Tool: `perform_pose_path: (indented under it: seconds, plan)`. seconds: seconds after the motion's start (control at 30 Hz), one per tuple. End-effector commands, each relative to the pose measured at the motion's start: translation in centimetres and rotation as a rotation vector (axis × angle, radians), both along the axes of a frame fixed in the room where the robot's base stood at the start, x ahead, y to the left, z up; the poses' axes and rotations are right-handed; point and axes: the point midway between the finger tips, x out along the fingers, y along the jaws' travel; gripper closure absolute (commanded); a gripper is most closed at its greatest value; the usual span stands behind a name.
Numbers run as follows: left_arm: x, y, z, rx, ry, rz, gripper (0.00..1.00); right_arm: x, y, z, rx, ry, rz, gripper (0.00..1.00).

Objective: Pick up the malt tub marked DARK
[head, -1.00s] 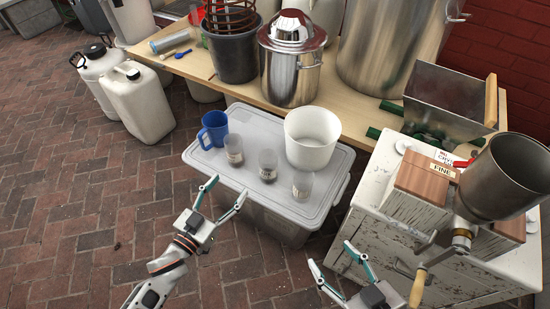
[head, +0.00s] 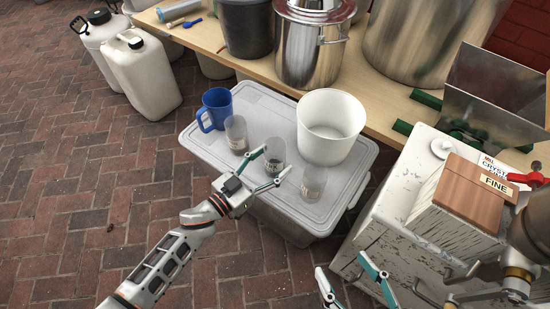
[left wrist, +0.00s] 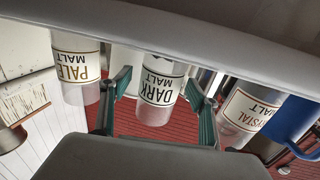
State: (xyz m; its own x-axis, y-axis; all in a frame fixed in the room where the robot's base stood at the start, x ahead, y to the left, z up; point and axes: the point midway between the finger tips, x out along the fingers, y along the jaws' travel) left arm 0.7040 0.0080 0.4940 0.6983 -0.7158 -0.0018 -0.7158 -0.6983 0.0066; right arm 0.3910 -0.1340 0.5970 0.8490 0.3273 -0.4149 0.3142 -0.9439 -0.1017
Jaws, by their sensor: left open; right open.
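The CRYSTAL tub (head: 236,137) stands to the left and the PALE tub (head: 313,182) to the right. My right gripper (head: 341,262) is open and empty, right of the bin.
A blue mug (head: 216,104) and a white bucket (head: 330,127) stand on the lid close behind the tubs. A white cabinet (head: 400,205) with a FINE-labelled wooden block (head: 470,190) is at the right. A wooden bench (head: 240,77) with steel pots runs behind.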

Motion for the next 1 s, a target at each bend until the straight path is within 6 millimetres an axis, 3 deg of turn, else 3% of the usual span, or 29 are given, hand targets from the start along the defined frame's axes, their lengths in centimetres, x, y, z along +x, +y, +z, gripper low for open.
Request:
perform_pose_path:
  seconds: [0.37, 0.53, 1.0]
  plan:
    - [1.0, -0.8, 0.2, 0.001, -0.002, 0.001, 0.39, -0.3, 0.8, -0.2, 0.047, 0.012, -0.008, 0.43]
    - [1.0, -0.8, 0.2, 0.001, -0.002, 0.001, 0.80, -0.3, 0.8, -0.2, 0.047, 0.012, -0.008, 0.43]
    - [1.1, -0.8, 1.1, 0.002, -0.008, 0.001, 0.81, 0.0, 0.5, 0.4, 0.032, -0.002, -0.007, 0.43]
